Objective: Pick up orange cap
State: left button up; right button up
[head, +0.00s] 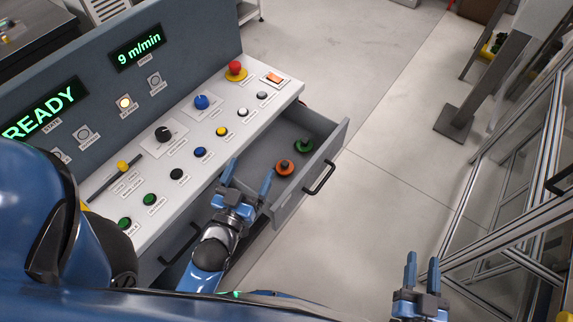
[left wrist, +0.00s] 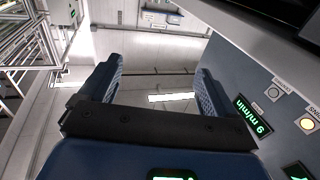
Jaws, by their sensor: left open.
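The orange cap (head: 284,168) lies in the open drawer (head: 334,143), close to its front wall. It is round with a raised dark knob on top. My left gripper (head: 251,172) is open and empty. In the head view it is just left of the orange cap, over the drawer's near side, with its right finger closest to the cap. The left wrist view shows the open jaws (left wrist: 158,72) with nothing between them; the cap is not seen there. My right gripper (head: 423,260) is at the lower right, fingers apart and empty, away from the drawer.
A green cap (head: 303,146) lies in the drawer just beyond the orange one. The control panel (head: 285,88) with buttons and knobs overhangs the drawer's left side. A dark handle (head: 320,178) sticks out from the drawer front.

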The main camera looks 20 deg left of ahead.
pick_arm(q)
jog(key=w+d+r+g+p, duration=0.2)
jog(key=w+p, duration=0.1)
jog(key=w, duration=0.9)
jog(key=n+g+y+p, duration=0.1)
jog(key=n+g+p, duration=0.25)
jog(key=g, duration=1.15)
send_over(285, 163)
jog(key=s, duration=0.2)
notch_tip(285, 163, down, 9)
notch_tip(285, 163, down, 4)
jog(key=shift+w+f, duration=0.1)
jog(key=shift+f, duration=0.1)
jog(key=shift+w+f+p, duration=0.15)
jog(key=shift+w+f, duration=0.1)
jog(key=shift+f, duration=0.35)
jog(key=shift+w+f+p, duration=0.15)
jog(key=shift+w+f, duration=0.15)
jog(key=shift+f, duration=0.35)
jog(key=shift+w+f+p, duration=0.15)
jog(key=shift+w+f, duration=0.1)
jog(key=shift+f, duration=1.1)
